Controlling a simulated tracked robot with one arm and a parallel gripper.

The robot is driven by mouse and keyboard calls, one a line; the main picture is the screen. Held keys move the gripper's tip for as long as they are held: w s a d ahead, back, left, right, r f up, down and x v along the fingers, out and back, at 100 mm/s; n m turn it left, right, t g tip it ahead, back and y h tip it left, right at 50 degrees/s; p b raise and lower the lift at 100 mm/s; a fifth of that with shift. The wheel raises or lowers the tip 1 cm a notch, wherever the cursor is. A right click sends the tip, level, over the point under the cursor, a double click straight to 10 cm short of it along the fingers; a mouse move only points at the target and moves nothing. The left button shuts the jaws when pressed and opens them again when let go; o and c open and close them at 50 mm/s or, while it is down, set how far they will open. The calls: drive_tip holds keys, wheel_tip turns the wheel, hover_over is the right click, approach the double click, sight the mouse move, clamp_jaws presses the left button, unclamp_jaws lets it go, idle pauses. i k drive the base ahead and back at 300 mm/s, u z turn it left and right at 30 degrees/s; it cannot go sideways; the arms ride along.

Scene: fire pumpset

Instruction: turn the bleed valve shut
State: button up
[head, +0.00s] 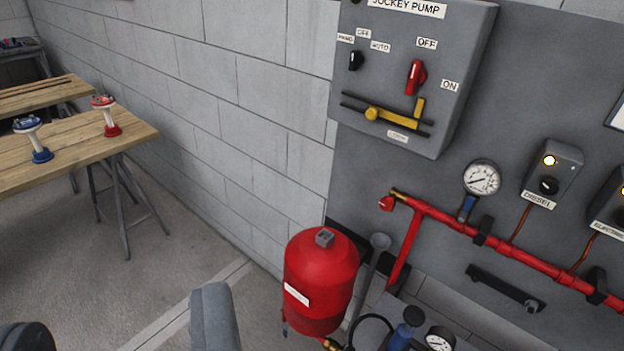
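No label in the head view names the bleed valve, so I cannot tell for certain which fitting it is. A small red knob (386,204) with a brass end (399,194) sits at the left end of the red pipe (500,254) on the grey panel. A blue-handled fitting (467,207) is under the round gauge (481,178). A partly cut-off brass fitting (330,344) shows below the red tank (320,280). Whether any of these is open or shut I cannot tell. I make out no gripper fingers in the view.
The jockey pump box (415,75) juts from the wall above the pipe. A black-handled wrench-like bar (505,288) hangs below the pipe. A wooden table (75,145) with two spool-shaped parts stands at left. The floor (165,260) between table and tank is clear.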

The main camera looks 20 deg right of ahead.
sight(387, 204)
drive_tip(key=u, duration=0.1)
drive_tip(key=i, duration=1.2)
drive_tip(key=z, duration=0.4)
